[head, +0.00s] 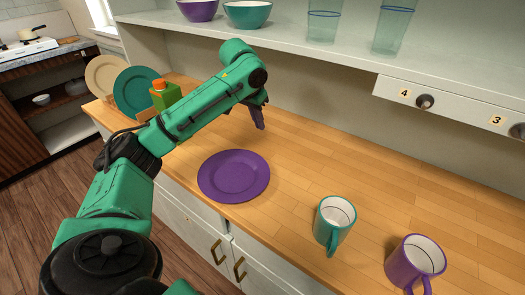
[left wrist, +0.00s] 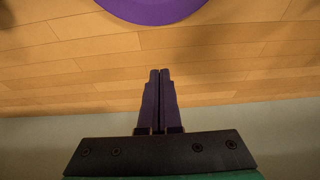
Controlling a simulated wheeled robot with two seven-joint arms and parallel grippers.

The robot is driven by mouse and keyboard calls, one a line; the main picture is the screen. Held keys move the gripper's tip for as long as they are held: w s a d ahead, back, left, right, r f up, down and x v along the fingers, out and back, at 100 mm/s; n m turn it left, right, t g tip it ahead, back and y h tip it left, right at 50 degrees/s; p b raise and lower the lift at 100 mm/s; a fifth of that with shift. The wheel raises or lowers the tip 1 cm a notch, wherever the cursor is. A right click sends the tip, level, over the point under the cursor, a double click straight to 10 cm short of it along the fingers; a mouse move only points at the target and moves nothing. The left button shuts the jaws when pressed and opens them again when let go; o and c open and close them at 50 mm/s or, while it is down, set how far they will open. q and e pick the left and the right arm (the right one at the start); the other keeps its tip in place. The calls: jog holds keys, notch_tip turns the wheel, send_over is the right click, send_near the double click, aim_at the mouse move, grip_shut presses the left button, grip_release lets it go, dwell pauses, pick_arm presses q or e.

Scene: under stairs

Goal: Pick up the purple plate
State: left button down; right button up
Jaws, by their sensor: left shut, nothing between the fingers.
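The purple plate (head: 234,176) lies flat on the wooden counter, near its front edge. Its rim also shows at the top of the left wrist view (left wrist: 152,8). My left gripper (head: 259,118) is above the counter, behind the plate and apart from it. In the left wrist view its two dark fingers (left wrist: 160,75) are closed together with nothing between them. My right gripper is in neither view.
A teal mug (head: 334,222) and a purple mug (head: 414,262) stand right of the plate. A green bottle (head: 165,95) and a rack with a teal plate (head: 137,90) and a beige plate (head: 103,73) stand left. A shelf (head: 290,40) with bowls and glasses overhangs the counter.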

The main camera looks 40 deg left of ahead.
pick_arm(q)
jog(key=x, duration=1)
jog(key=shift+p, duration=0.4)
jog(key=s, duration=0.3)
jog(key=shift+s+r+p, duration=0.2)
jog(key=shift+s+p, duration=0.2)
jog(key=shift+s, duration=0.25)
jog(key=shift+w, duration=0.1)
